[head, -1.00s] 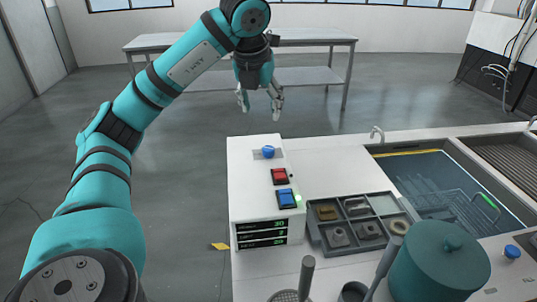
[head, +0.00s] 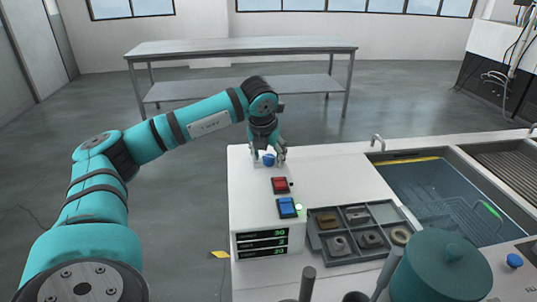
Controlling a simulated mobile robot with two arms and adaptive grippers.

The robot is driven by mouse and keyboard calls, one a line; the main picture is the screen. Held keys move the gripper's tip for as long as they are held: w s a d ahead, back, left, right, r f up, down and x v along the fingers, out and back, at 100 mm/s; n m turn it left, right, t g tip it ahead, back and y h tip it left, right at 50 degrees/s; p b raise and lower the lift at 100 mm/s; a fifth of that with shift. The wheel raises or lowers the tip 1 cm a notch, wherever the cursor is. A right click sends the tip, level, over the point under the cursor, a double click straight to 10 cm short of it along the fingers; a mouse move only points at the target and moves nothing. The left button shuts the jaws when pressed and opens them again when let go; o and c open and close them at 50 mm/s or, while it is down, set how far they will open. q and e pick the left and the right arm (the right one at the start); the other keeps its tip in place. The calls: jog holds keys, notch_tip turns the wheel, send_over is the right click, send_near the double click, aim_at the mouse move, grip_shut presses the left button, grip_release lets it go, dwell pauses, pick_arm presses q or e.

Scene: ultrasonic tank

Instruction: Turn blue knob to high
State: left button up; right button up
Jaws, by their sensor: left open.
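The blue knob (head: 268,160) stands on top of the white control box (head: 250,195), near its far edge. My left gripper (head: 269,162) points down over it, open, with one finger on each side of the knob. I cannot tell whether the fingers touch the knob. A second blue knob (head: 514,261) sits on the counter at the far right. My right gripper does not show.
A red switch (head: 280,185) and a blue switch (head: 287,207) lie in front of the knob on the box. A divided parts tray (head: 327,258), a teal lidded pot (head: 440,270) and the tank (head: 420,185) stand to the right.

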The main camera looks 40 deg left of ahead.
pick_arm(q)
jog(key=shift+c, duration=0.3)
grip_shut()
